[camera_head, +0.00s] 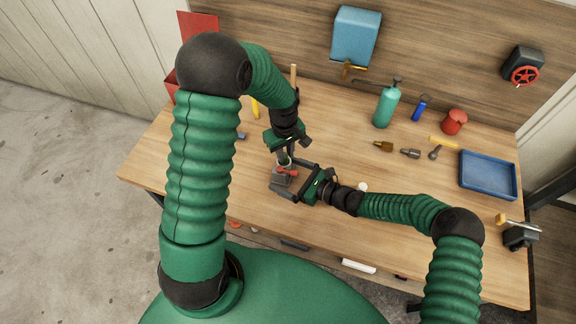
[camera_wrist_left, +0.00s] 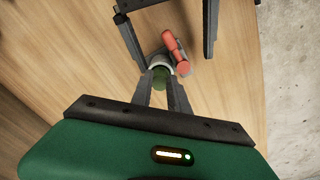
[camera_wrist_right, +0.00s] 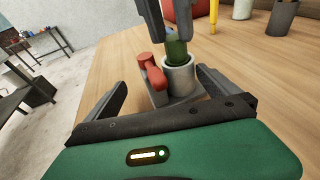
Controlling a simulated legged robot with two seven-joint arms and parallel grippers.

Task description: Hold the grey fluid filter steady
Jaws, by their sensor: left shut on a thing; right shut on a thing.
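The grey fluid filter (camera_head: 279,181) stands on the workbench, with a red lever on its side. In the right wrist view its round grey cup (camera_wrist_right: 180,79) and red lever (camera_wrist_right: 153,72) sit between the fingers of my right gripper (camera_wrist_right: 163,88), which is shut on its base. My left gripper (camera_head: 284,157) comes down from above and is shut on a dark green cylinder (camera_wrist_right: 176,49). The cylinder's lower end is at the cup's mouth; how deep it sits is hidden. The left wrist view shows the cylinder (camera_wrist_left: 160,80) between the fingertips, beside the red lever (camera_wrist_left: 176,52).
Behind stand a green bottle (camera_head: 386,107), a blue can (camera_head: 420,107) and a red cup (camera_head: 453,122). Small fittings (camera_head: 410,153) and a blue tray (camera_head: 488,176) lie at the right.

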